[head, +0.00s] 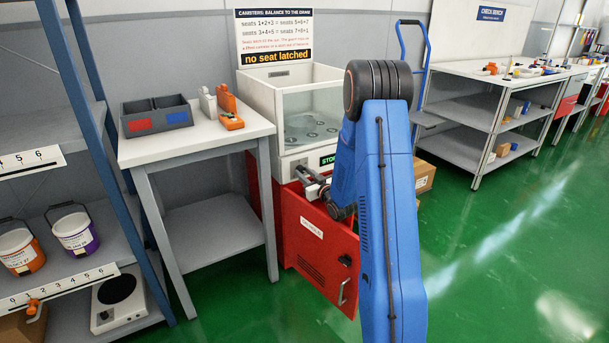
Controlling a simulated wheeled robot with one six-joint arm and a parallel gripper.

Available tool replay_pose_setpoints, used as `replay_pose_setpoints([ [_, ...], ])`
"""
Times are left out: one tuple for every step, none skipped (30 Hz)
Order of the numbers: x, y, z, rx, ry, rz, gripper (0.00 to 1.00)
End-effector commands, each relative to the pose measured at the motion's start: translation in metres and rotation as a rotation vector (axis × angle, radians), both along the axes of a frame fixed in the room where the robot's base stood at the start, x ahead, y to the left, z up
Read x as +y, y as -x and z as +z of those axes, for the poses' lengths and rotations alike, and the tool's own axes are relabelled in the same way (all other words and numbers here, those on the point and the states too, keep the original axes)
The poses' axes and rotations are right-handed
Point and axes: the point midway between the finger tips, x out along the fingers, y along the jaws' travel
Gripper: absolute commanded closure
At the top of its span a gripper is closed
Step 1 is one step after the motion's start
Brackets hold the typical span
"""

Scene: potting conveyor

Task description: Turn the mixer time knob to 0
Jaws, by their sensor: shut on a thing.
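The mixer (263,105) is a white open-topped box on a red cabinet, with several dark round seats on its floor. A green lit display (327,160) on its front panel shows letters that start "STO"; my arm covers the rest. My gripper (304,176) is at the front panel, left of and below the display, above the red cabinet door. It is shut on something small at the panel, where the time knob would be. The fingers hide the knob, so its pointer and setting cannot be read.
The red cabinet door (318,245) with a handle is below my gripper. A white table (215,137) on the left holds a grey two-part bin (156,118) and an orange tool (229,108). Shelves with buckets stand far left. Green floor is free on the right.

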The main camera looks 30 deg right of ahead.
Motion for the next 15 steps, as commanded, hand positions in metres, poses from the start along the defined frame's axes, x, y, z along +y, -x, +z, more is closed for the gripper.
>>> replay_pose_setpoints([
  [0.0002, 0.0002, -0.0003, 0.000, 0.025, 0.000, 0.94],
  [0.0002, 0.0002, -0.0003, 0.000, 0.045, 0.001, 0.94],
  [0.0001, 0.0002, -0.0004, -0.001, 0.072, 0.001, 0.94],
  [0.0001, 0.0002, -0.0004, -0.002, 0.093, 0.001, 0.94],
  [0.0000, 0.0002, -0.0004, -0.003, 0.118, 0.001, 0.94],
  [0.0000, 0.0002, -0.0004, -0.004, 0.151, 0.001, 0.94],
  [-0.0001, 0.0002, -0.0004, -0.005, 0.178, 0.001, 0.94],
  [-0.0001, 0.0003, -0.0004, -0.006, 0.205, 0.001, 0.94],
  [-0.0002, 0.0003, -0.0004, -0.007, 0.242, 0.001, 0.94],
  [-0.0002, 0.0003, -0.0004, -0.008, 0.271, 0.001, 0.94],
  [-0.0003, 0.0003, -0.0004, -0.009, 0.300, 0.001, 0.94],
  [-0.0003, 0.0003, -0.0004, -0.010, 0.338, 0.001, 0.94],
  [-0.0004, 0.0003, -0.0004, -0.011, 0.366, 0.001, 0.94],
  [-0.0004, 0.0003, -0.0004, -0.012, 0.395, 0.001, 0.94],
  [-0.0005, 0.0003, -0.0004, -0.014, 0.433, 0.001, 0.94],
])
